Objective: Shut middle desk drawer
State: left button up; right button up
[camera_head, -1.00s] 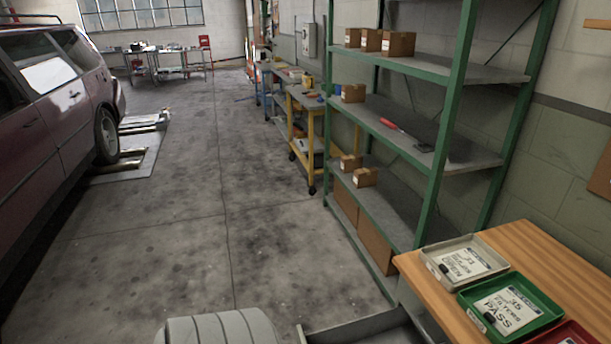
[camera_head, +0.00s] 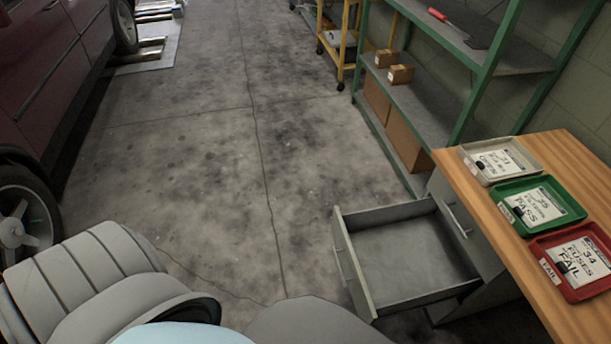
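The desk (camera_head: 590,172) has a wooden top and a grey drawer unit under its left side. One grey drawer (camera_head: 415,255) is pulled well out toward the left, and its inside looks empty. Its front panel (camera_head: 352,266) has a bar handle and faces left. A closed drawer front (camera_head: 458,215) with its own handle sits above the open one. Anything below the open drawer is hidden. Neither of my grippers is in view, and nothing is seen touching the drawer.
Trays in beige (camera_head: 500,160), green (camera_head: 540,205) and red (camera_head: 574,261) stand on the desk. A green shelf rack (camera_head: 470,60) stands behind the desk. A dark red car (camera_head: 50,70) is at the left. The concrete floor (camera_head: 240,150) between is clear.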

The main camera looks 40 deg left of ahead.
aim_at(398, 258)
jog(key=u, duration=0.35)
jog(key=i, duration=0.1)
jog(key=z, duration=1.7)
jog(key=k, duration=0.95)
jog(key=u, duration=1.3)
jog(key=i, duration=1)
